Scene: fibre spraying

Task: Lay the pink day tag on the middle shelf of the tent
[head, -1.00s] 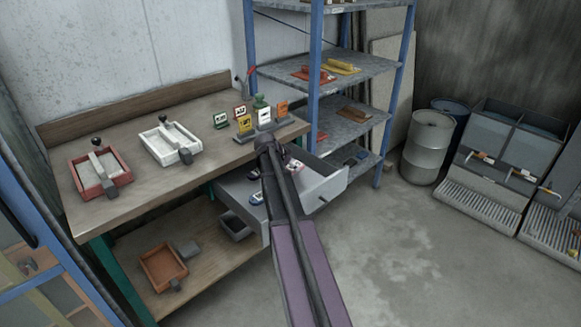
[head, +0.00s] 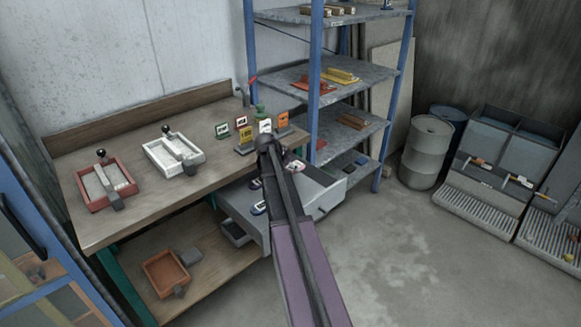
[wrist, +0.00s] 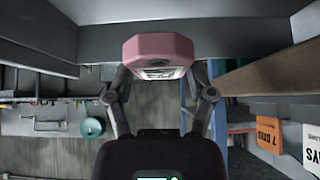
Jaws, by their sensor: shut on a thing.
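In the wrist view my gripper (wrist: 158,74) is shut on the pink day tag (wrist: 158,50). The tag is a chunky pink block with a small printed label, and it sits between both fingers. In the head view my own arm hides the gripper and the tag. A blue-framed enclosure with clear panels (head: 30,283) is cut off at the left edge; I cannot tell whether it is the tent, and its middle shelf is not clearly visible.
An open grey drawer (head: 318,200) holding several small items juts from the workbench (head: 75,205). Upright day cards, one orange (head: 283,119), stand on the bench. A blue-post shelf rack (head: 313,85) stands behind. A grey drum (head: 425,155) stands right. The floor in front is open.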

